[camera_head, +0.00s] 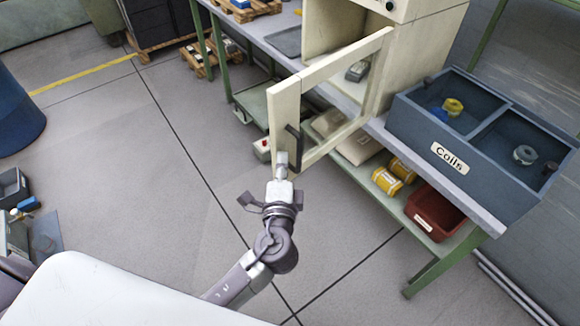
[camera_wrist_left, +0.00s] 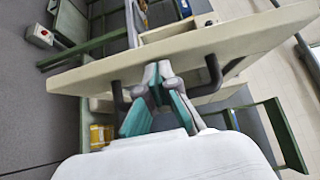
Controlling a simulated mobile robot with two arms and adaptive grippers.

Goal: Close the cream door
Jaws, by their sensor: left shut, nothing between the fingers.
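The cream door (camera_head: 336,84) is a frame around an open or clear middle and stands swung open from the cream cabinet (camera_head: 414,50) on the workbench. A dark bar handle (camera_head: 294,143) is on its free edge. My left gripper (camera_head: 282,160) is shut and empty at the door's lower free corner, beside the handle. In the left wrist view the door (camera_wrist_left: 200,45) spans the picture, and my gripper's fingertips (camera_wrist_left: 158,72) are together close to its face, between the two ends of the handle (camera_wrist_left: 213,75). I cannot tell whether they touch it. My right gripper is not in view.
A blue bin labelled "Coils" (camera_head: 455,155) stands on the bench to the right of the cabinet. A red-brown crate (camera_head: 435,213) and yellow canisters (camera_head: 387,180) are on the lower shelf. The floor (camera_head: 130,170) left of the door is clear.

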